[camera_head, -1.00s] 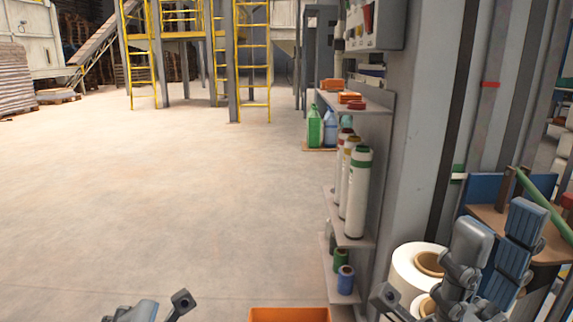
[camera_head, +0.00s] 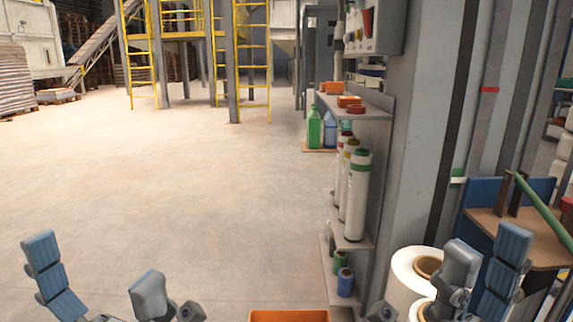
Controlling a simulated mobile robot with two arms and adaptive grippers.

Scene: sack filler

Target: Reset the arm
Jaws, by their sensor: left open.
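My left gripper (camera_head: 96,265) is low at the left of the head view. Its blue-grey segmented fingers stand up and spread apart over bare floor, with nothing between them. My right gripper (camera_head: 484,246) is at the lower right, in front of the grey column and beside a white roll. Its fingers point up and look straight and apart, with no object seen in them. The lower parts of both grippers are cut off by the bottom edge.
White rolls (camera_head: 402,268) stand by my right gripper. A shelf (camera_head: 352,236) with bottles and cans is left of the column (camera_head: 418,130). An orange box (camera_head: 289,315) shows at the bottom edge. A brown-topped stand (camera_head: 548,248) is far right. Open floor (camera_head: 170,180) fills the left.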

